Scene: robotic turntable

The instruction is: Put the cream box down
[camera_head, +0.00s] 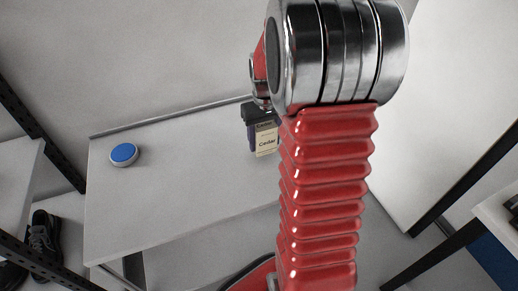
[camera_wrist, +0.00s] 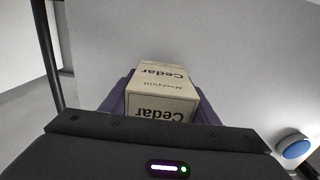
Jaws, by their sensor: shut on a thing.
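The cream box (camera_head: 266,141), printed "Cedar", shows in the head view just left of my red arm, over the right part of the white table (camera_head: 175,195). It also shows in the wrist view (camera_wrist: 163,106), with its lettering upside down. My gripper (camera_wrist: 158,92) is shut on the cream box, with a dark purple finger on either side of it. In the head view my gripper (camera_head: 258,130) is partly hidden behind my arm. Whether the box's underside touches the table cannot be told.
A round blue button (camera_head: 124,153) with a pale rim sits at the table's left; it also shows in the wrist view (camera_wrist: 296,148). The table between button and box is clear. A dark shoe (camera_head: 44,236) lies low at the left by a black rack. A wall stands behind.

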